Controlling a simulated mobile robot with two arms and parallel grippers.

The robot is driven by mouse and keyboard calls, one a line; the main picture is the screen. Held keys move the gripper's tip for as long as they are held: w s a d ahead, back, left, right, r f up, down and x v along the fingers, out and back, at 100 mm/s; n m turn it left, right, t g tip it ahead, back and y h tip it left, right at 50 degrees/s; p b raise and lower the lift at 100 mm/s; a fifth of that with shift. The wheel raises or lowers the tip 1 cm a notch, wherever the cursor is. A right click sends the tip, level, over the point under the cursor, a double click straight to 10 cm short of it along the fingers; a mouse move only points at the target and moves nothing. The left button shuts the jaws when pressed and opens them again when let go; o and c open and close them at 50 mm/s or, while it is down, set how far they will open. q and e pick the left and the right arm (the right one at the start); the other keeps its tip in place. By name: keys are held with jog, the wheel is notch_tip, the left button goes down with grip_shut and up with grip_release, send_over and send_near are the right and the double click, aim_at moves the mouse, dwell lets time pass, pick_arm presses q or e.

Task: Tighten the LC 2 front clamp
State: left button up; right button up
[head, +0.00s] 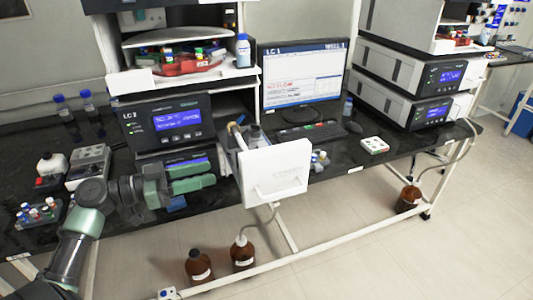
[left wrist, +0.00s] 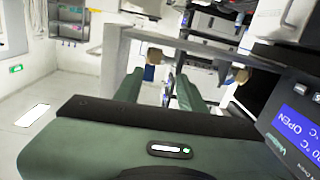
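The LC 2 unit (head: 165,125) has a lit blue display; in the left wrist view, the display (left wrist: 298,128) reads OPEN. A white drawer (head: 275,172) stands pulled out to its right. A tan fitting (head: 237,124) shows inside the drawer. In the left wrist view, two tan fittings, a left one (left wrist: 154,56) and a right one (left wrist: 240,75), show by a grey bar (left wrist: 185,43). I cannot tell which is the front clamp. My left gripper (head: 214,172) is left of the drawer, its green fingers apart and empty; they also show in the left wrist view (left wrist: 160,88).
A monitor (head: 305,75), a keyboard (head: 312,132) and a mouse (head: 353,127) are behind and right of the drawer. Blue-capped bottles (head: 62,110) and a vial rack (head: 38,213) stand at the left. Brown bottles (head: 243,254) are on the floor below the drawer.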

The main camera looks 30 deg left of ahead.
pick_arm(q)
jog(key=w+d+r+m+h+p, duration=0.1)
jog(key=w+d+r+p, duration=0.1)
jog(key=w+d, duration=0.3)
jog(key=shift+w+d+p, duration=0.2)
jog(key=shift+d+p, duration=0.2)
jog(key=shift+d, duration=0.15)
jog(key=shift+r, duration=0.1)
jog(key=shift+c, duration=0.3)
grip_shut()
